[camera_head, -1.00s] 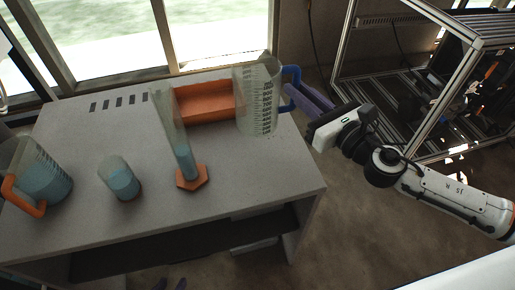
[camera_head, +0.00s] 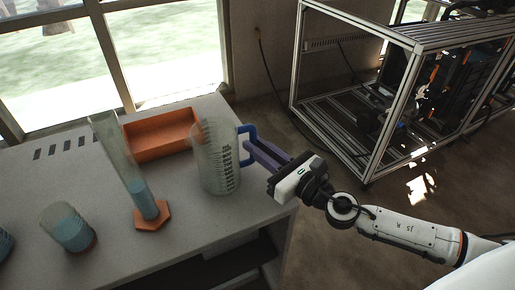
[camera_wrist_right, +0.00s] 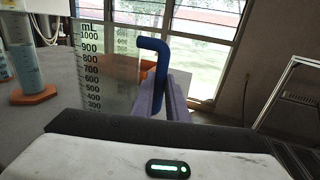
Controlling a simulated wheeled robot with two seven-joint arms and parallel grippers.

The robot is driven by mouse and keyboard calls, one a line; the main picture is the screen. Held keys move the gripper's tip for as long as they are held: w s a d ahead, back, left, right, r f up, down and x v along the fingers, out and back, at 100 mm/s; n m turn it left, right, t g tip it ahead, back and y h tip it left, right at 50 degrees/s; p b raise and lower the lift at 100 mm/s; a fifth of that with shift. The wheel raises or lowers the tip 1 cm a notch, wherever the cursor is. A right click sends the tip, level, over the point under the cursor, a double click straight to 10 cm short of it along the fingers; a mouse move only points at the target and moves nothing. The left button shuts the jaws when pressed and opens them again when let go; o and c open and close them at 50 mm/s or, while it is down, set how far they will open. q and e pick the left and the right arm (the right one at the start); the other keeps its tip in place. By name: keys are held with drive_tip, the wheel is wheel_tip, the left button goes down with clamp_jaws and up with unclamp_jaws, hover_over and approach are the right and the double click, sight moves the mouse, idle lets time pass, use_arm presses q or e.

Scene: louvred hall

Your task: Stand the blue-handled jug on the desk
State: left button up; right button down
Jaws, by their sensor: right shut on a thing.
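The clear blue-handled jug (camera_head: 213,165) is upright over the right part of the grey desk (camera_head: 185,235), in front of an orange tray's right end. I cannot tell whether its base touches the desktop. My right gripper (camera_head: 256,155) comes from the right, its purple fingers shut on the blue handle (camera_head: 245,142). The right wrist view shows the jug's printed scale (camera_wrist_right: 90,65), the handle (camera_wrist_right: 157,47) and the fingers (camera_wrist_right: 165,98) around its lower part. The jug's base is hidden there. My left gripper is not in view.
The orange tray (camera_head: 128,154) lies behind the jug. A tall cylinder with blue liquid and an orange foot (camera_head: 152,217) stands left of it, then a beaker (camera_head: 68,228). A metal frame (camera_head: 368,150) stands on the floor at right. The desktop in front of the jug is clear.

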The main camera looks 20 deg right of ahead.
drive_tip(key=shift+f, duration=0.2)
drive_tip(key=c, duration=1.7)
unclamp_jaws()
drive_tip(key=shift+c, duration=0.2)
drive_tip(key=shift+r, duration=0.1)
drive_tip(key=shift+r, duration=0.2)
drive_tip(key=b+v, duration=0.2)
drive_tip(key=v, duration=0.8)
drive_tip(key=shift+s+f+b, duration=0.15)
drive_tip(key=shift+f+b, duration=0.05)
drive_tip(key=shift+b, duration=0.2)
drive_tip(key=shift+v, duration=0.75)
drive_tip(key=shift+r, duration=0.1)
